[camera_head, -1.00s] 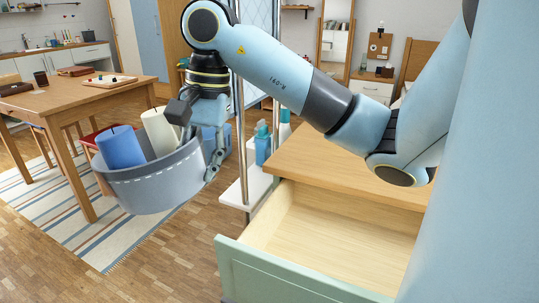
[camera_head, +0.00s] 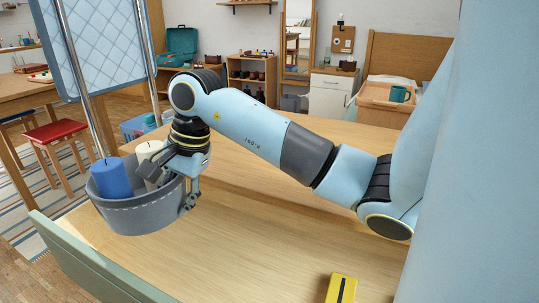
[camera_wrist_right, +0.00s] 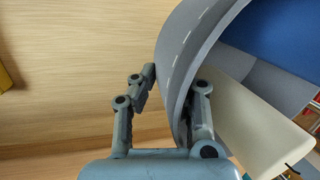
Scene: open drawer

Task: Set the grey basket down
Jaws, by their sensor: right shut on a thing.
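The grey basket (camera_head: 140,215) hangs in my right gripper (camera_head: 178,178), above the open drawer (camera_head: 230,255) and close behind its green front. A blue candle (camera_head: 111,178) and a cream candle (camera_head: 149,152) stand in it. The right gripper is shut on the basket's rim. In the right wrist view, the basket wall (camera_wrist_right: 185,50) passes between the fingers (camera_wrist_right: 178,82), with the cream candle (camera_wrist_right: 245,125) and part of the blue candle (camera_wrist_right: 285,35) beyond it. The gap under the basket is hard to judge. My left gripper is not in view.
The drawer's green front (camera_head: 85,262) runs along the lower left. A yellow object (camera_head: 341,289) lies at the bottom right, apart from the basket. Bare wood lies between them. A red stool (camera_head: 56,133) and metal posts stand beyond the basket.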

